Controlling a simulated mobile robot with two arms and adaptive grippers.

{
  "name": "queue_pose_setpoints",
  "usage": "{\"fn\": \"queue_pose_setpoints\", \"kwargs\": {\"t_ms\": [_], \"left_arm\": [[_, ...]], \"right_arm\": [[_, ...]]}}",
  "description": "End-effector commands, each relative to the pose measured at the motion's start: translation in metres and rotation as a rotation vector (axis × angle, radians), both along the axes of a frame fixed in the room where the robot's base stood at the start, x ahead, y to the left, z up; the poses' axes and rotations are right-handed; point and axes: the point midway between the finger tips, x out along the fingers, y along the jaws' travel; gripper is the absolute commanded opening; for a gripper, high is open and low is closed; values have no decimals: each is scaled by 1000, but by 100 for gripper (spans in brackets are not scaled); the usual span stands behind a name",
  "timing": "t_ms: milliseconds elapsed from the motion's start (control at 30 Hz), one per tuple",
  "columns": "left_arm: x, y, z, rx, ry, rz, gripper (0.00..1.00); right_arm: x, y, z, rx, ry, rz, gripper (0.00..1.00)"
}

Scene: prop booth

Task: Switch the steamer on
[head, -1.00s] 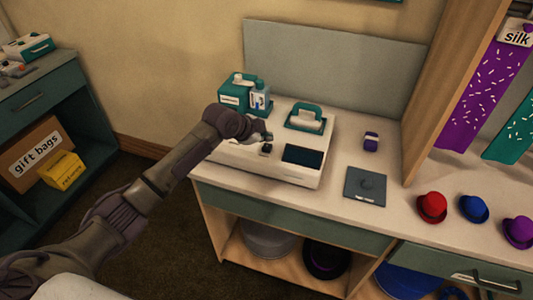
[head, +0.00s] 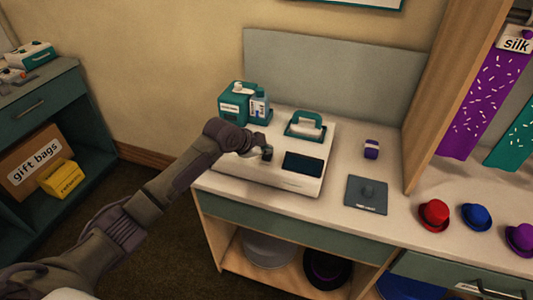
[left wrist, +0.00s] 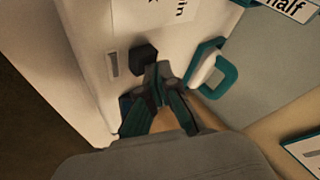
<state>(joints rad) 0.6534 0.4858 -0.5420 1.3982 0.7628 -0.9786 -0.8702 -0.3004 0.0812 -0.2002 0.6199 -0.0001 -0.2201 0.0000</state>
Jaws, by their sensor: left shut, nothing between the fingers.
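The steamer is probably the white box-shaped machine (head: 290,184) on the counter, with a dark panel on top and a teal-handled part (head: 306,126) at its back. A small dark knob or switch (head: 267,154) stands on its top, left of the panel. It also shows in the left wrist view as a dark block (left wrist: 143,55). My left gripper (head: 262,143) is shut and empty, fingertips right by this knob. In the left wrist view its fingers (left wrist: 157,82) point at the knob; I cannot tell if they touch. The knob's setting is unclear. My right gripper is out of view.
Teal and white bottles (head: 237,103) stand close behind the machine on the left. A purple and white item (head: 371,149) and a grey pad (head: 366,194) lie to the right. Small hats (head: 434,214) sit farther right, past a wooden upright (head: 440,100).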

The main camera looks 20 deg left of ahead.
Motion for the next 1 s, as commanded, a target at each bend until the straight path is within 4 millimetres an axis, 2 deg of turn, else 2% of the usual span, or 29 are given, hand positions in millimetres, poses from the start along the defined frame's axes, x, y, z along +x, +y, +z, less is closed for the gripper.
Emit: {"fn": "queue_pose_setpoints", "kwargs": {"t_ms": [567, 1000], "left_arm": [[0, 0, -1, 1, 1, 0, 0], [-1, 0, -11, 2, 4, 0, 0]], "right_arm": [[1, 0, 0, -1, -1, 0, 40], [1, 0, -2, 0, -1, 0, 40]]}}
